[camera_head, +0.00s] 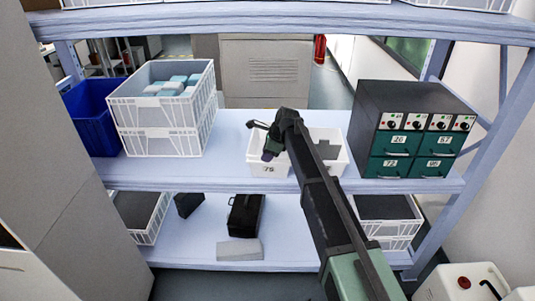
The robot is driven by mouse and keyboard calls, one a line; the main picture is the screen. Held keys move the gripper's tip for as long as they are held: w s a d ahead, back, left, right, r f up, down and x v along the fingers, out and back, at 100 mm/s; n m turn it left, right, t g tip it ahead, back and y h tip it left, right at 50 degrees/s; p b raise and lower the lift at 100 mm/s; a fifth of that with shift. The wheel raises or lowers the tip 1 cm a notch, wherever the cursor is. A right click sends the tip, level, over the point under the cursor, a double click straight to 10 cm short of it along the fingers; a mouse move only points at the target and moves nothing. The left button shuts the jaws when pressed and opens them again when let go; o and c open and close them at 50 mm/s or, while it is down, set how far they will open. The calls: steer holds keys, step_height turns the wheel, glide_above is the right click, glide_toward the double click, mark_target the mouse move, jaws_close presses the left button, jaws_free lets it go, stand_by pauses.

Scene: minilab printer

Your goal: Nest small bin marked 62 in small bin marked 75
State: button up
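A small white bin marked 75 (257,170) stands on the middle shelf, its label facing me. Right beside it is a second small white bin (338,166) with a grey inside; my arm crosses in front of it and no number on it can be read. Whether the two bins touch cannot be told. My gripper (262,143) is over or just in front of the bin marked 75, at the end of my dark arm. Its fingers are too small and dark to tell if they are open or shut. I see nothing clearly held.
Stacked white crates (160,143) with light blue packs and a blue bin (92,120) stand at the left. A dark drawer cabinet (410,128) stands at the right. The upper shelf edge (290,25) runs overhead. Shelf room is clear between crates and bins.

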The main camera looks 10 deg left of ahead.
steer(key=p+v, duration=1)
steer(key=shift+d+r, duration=0.25)
steer(key=shift+r, duration=0.05)
steer(key=s+d+n+h, duration=0.1)
steer(key=s+d+n, duration=0.5)
steer(key=s, duration=0.4)
steer(key=s+d+f+n+h, duration=0.1)
steer(key=s+d+n+h, duration=0.1)
steer(key=s+d+n, duration=0.3)
steer(key=s+d+n+g+h, duration=0.1)
steer(key=s+d+n, duration=0.5)
steer(key=s+d, duration=0.5)
steer(key=s, duration=0.6)
steer(key=shift+f+n, duration=0.2)
steer(key=shift+n, duration=0.1)
